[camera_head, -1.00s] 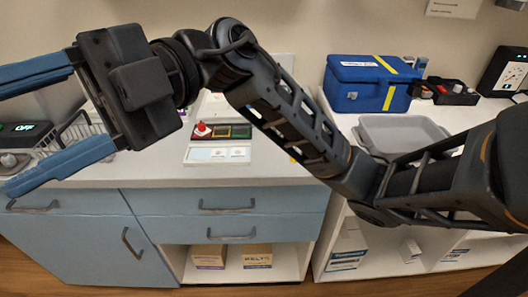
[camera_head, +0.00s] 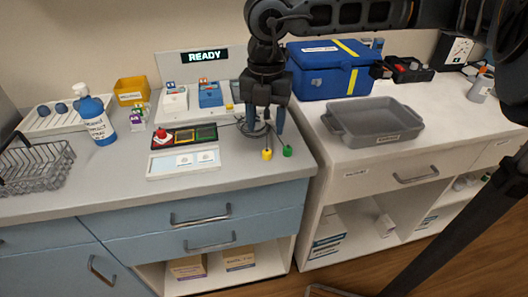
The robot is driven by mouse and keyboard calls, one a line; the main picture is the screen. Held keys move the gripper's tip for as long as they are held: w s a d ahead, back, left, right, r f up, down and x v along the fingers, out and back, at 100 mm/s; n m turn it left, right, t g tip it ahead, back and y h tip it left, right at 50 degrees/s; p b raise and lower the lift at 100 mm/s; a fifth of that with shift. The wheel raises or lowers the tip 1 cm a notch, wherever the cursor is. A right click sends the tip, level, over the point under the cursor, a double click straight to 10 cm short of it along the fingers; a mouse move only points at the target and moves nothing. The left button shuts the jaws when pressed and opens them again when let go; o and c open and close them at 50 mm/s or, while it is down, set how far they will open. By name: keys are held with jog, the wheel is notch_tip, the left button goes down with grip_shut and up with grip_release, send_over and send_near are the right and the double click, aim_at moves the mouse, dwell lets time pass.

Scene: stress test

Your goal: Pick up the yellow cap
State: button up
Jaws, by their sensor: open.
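The yellow cap (camera_head: 267,154) is a small bright piece near the front right edge of the grey counter. A similar green cap (camera_head: 287,151) lies just to its right. My gripper (camera_head: 265,122) points down over the counter, and its blue fingers are spread with nothing seen between them. In the picture the fingertips appear a little above and behind the yellow cap, apart from it. Thin dark cable shows around the fingers; where it ends is hard to tell.
A panel with a red knob (camera_head: 162,136) and a white tray (camera_head: 184,162) are left of the gripper. A blue bottle (camera_head: 95,119) and wire basket (camera_head: 38,169) stand farther left. A grey bin (camera_head: 375,126) and blue case (camera_head: 328,72) are on the white counter at right.

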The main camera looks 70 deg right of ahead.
aim_at(267, 151)
jog(key=shift+s+d+f+p, duration=0.1)
jog(key=shift+f+p, duration=0.25)
jog(key=shift+f, duration=1.6)
jog(key=shift+d+f+p, duration=0.1)
jog(key=shift+f+p, duration=0.2)
jog(key=shift+f, duration=1.6)
jog(key=c, duration=0.9)
jog(key=shift+r, duration=0.15)
